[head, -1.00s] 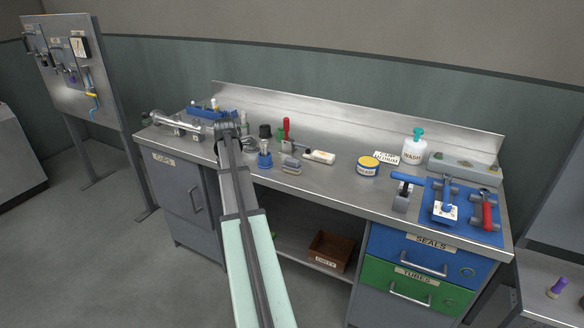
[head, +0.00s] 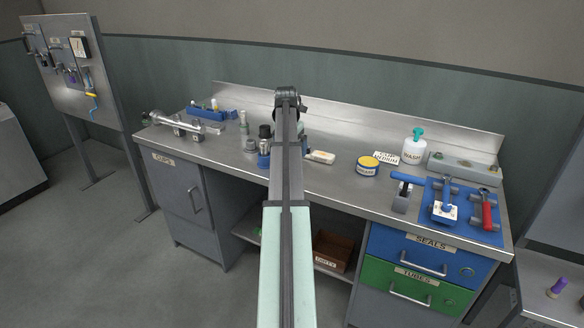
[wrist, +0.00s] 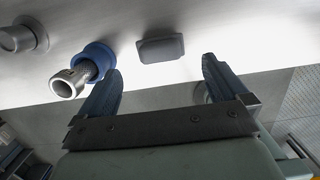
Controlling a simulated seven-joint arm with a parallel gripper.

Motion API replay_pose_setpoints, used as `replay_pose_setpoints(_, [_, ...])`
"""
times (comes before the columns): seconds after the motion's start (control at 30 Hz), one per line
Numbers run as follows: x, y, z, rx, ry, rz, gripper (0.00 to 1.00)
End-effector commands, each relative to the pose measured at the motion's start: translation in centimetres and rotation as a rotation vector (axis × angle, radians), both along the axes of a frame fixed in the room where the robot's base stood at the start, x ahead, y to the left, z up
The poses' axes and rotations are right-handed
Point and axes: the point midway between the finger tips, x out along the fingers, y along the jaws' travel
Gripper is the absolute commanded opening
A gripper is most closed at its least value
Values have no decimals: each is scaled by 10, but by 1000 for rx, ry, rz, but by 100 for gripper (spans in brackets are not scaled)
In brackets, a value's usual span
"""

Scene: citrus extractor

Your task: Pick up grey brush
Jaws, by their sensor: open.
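A small grey block with rounded corners (wrist: 160,48), which looks like the grey brush, lies on the steel bench top in the wrist view. My gripper (wrist: 160,66) is open and empty. Its two fingers stand on either side of the block's line, and the block is a little beyond the fingertips, apart from them. In the head view my arm hides the block and my fingers. A blue holder with a metal cylinder in it (wrist: 95,57) is close beside the left finger.
In the head view, a white labelled block (head: 320,157), a yellow-lidded tin (head: 368,165) and a wash bottle (head: 414,147) stand right of my arm. A blue tool mat (head: 465,210) lies farther right. A metal cylinder assembly (head: 185,124) lies at left.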

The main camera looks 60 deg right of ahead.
Motion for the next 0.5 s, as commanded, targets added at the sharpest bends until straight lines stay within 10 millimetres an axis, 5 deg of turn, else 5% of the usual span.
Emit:
replay_pose_setpoints(0.2, [0,-4,-27,0,0,-1,100])
replay_pose_setpoints(0.5, [0,-6,-39,0,0,-1,100])
